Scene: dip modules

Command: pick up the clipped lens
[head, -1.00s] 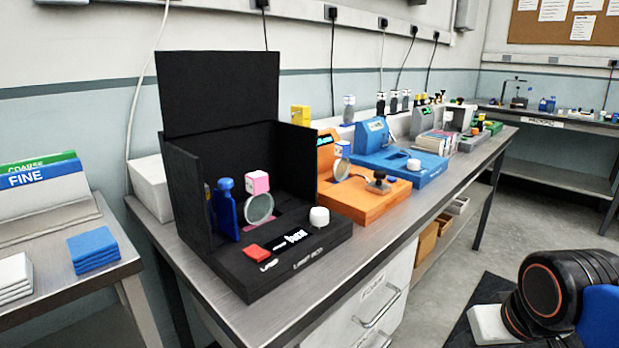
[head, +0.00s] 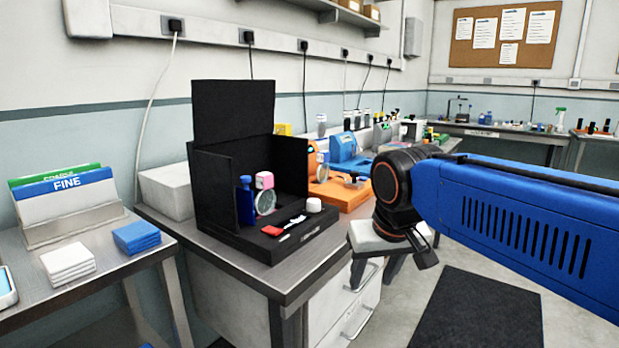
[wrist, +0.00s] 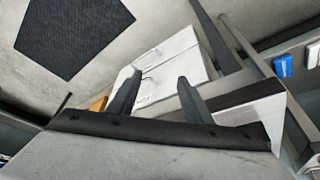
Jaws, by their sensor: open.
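A round lens (head: 265,202) with a pink-and-white clip block (head: 264,181) on top stands upright inside the open black light box (head: 220,240), next to a blue bottle-shaped piece (head: 245,203). Another round lens (head: 322,172) with a pale clip stands at the orange module (head: 345,192) behind. I cannot tell from the labels which lens is meant. My gripper shows in the wrist view (wrist: 155,88) with its two dark fingers apart and nothing between them. In the head view it hangs in front of the bench, right of the black box and apart from both lenses.
The black box has tall back and side walls and an open front with a red button (head: 271,231) and a white knob (head: 314,205). A blue module (head: 347,150) stands farther back. A side table (head: 100,258) at left holds cloth stacks.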

